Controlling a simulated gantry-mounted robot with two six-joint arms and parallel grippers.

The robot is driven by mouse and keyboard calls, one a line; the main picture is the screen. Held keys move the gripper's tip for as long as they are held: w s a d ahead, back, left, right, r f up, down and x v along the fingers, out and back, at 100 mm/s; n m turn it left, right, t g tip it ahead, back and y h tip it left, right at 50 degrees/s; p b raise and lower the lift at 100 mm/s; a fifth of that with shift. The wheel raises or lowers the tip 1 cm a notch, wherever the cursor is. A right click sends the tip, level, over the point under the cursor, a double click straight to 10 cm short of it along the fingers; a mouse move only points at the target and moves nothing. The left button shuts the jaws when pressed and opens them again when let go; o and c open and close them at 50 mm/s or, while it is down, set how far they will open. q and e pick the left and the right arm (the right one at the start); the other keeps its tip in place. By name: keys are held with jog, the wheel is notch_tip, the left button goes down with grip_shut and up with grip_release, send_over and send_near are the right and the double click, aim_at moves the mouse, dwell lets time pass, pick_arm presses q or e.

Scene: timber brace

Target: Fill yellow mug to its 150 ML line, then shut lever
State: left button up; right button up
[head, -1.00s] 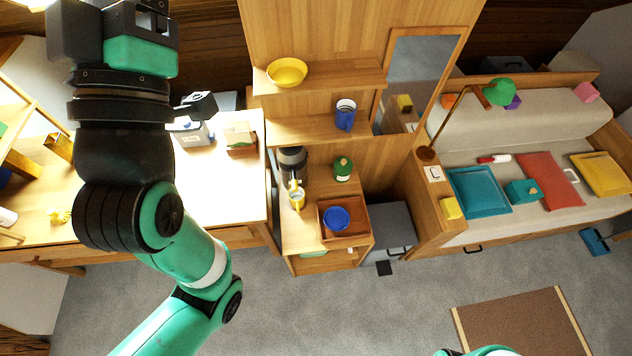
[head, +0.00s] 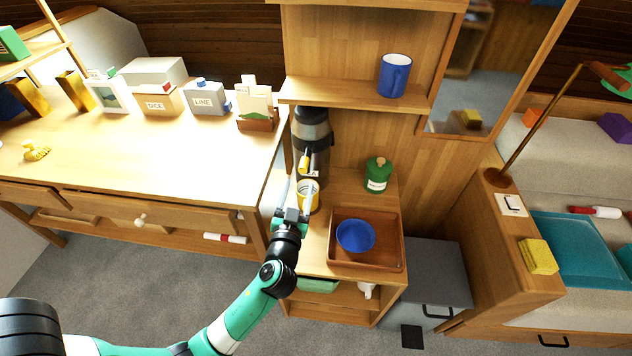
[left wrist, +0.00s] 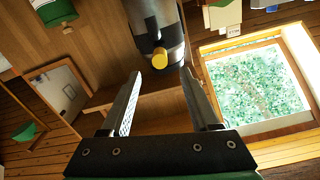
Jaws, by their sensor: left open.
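The yellow mug (head: 308,195) stands on the wooden cabinet top below the dark and silver dispenser (head: 312,128). The dispenser's yellow lever (head: 306,162) is just above the mug. My left gripper (head: 293,200) is open, with its fingers close to the mug's left side; I cannot tell whether they touch it. In the left wrist view, the open fingers (left wrist: 162,82) have nothing visible between them, and the dispenser (left wrist: 158,22) with a round yellow lever end (left wrist: 160,58) is ahead. The mug's fill level and 150 ML line cannot be made out. My right gripper is not in view.
A wooden tray (head: 390,258) with a blue bowl (head: 355,236) is right of the mug. A green jar (head: 377,175) stands behind the tray. A blue mug (head: 394,75) is on the shelf above. The desk (head: 150,160) lies left, with boxes at its back.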

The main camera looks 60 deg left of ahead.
aim_at(306, 158)
pick_arm(q)
jog(key=shift+w+a, duration=0.25)
jog(key=shift+a, duration=0.05)
jog(key=b+x, duration=0.1)
jog(key=x, duration=1)
jog(key=shift+w, duration=0.1)
grip_shut()
jog(key=shift+r, duration=0.1)
dwell(0.8)
